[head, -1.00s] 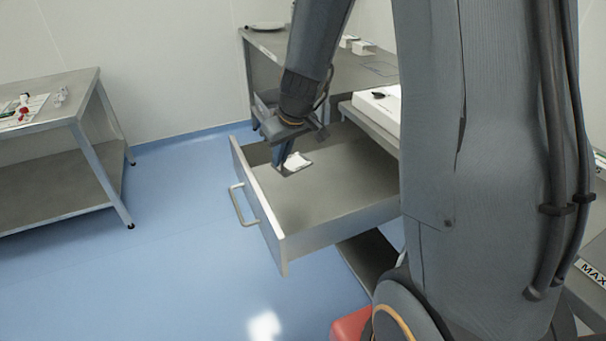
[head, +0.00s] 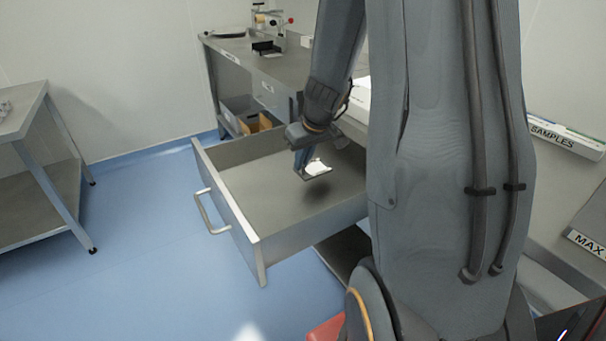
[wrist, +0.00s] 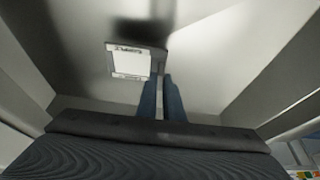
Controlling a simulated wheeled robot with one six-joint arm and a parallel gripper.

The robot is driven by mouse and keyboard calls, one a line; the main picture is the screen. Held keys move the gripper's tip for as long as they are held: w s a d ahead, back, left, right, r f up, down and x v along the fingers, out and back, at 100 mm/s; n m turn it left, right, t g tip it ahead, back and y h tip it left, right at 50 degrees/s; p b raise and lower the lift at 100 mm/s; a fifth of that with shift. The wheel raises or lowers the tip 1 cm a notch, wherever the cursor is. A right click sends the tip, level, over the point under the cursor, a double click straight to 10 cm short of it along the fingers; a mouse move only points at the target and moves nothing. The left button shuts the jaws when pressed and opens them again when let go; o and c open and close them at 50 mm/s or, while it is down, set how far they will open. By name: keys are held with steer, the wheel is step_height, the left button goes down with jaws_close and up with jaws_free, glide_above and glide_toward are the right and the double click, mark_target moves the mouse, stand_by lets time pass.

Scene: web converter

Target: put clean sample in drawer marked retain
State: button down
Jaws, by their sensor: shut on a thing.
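My gripper (head: 304,172) is shut on a small flat white sample (head: 317,167). The sample is over the inside of a pulled-out grey metal drawer (head: 232,222). A dark shadow on the drawer floor below suggests it is held above the floor, apart from it. In the wrist view the sample (wrist: 130,64) is a pale square with a grey, marked edge beside the blue fingers of my gripper (wrist: 161,82). The drawer walls (wrist: 275,65) rise on both sides there. I see no readable label on the open drawer's front.
A steel bench (head: 235,47) behind the drawer carries a black holder (head: 267,48) and other items. Bins (head: 245,118) stand under it. Another steel table (head: 25,110) is at the left. The drawer handle (head: 208,212) juts out over open blue floor.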

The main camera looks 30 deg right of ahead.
mark_target(304, 166)
steer(key=shift+f+b, duration=0.7)
steer(key=shift+f, duration=1.15)
steer(key=shift+f, duration=0.15)
steer(key=c, duration=1.9)
jaws_free()
steer(key=shift+s+r, duration=0.1)
steer(key=shift+r, duration=0.4)
steer(key=p+v, duration=0.2)
steer(key=v, duration=0.9)
steer(key=shift+r, duration=0.2)
steer(key=shift+s, duration=0.1)
